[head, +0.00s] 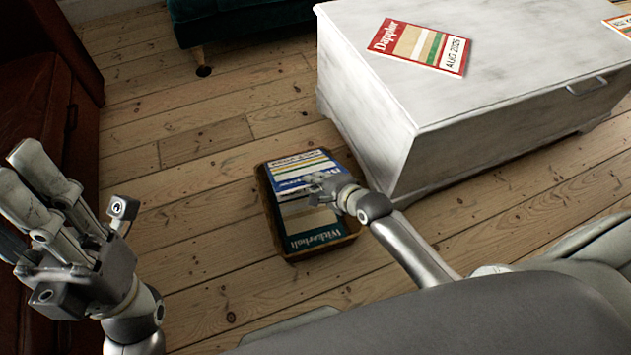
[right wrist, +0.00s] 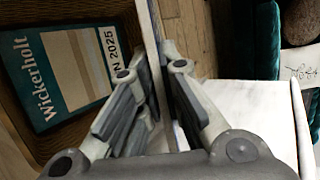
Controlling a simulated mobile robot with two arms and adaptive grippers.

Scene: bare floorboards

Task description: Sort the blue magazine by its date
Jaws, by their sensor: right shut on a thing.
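The blue magazine (head: 297,170) is tilted above the far part of a wooden tray (head: 279,246) on the floor; its date is not readable. My right gripper (head: 325,186) is shut on its near edge. In the right wrist view the blue magazine (right wrist: 152,35) shows as a thin edge between the fingers of my right gripper (right wrist: 160,70). A dark green Wickerholt magazine (head: 317,237) lies in the tray. In the right wrist view the Wickerholt magazine (right wrist: 62,82) shows a partly hidden date ending in "N 2025". My left gripper (head: 22,172) is open and empty at the left.
Another magazine (head: 620,25) is cut off at the right edge. A dark green sofa (head: 240,18) stands behind. The floorboards left of the tray are clear.

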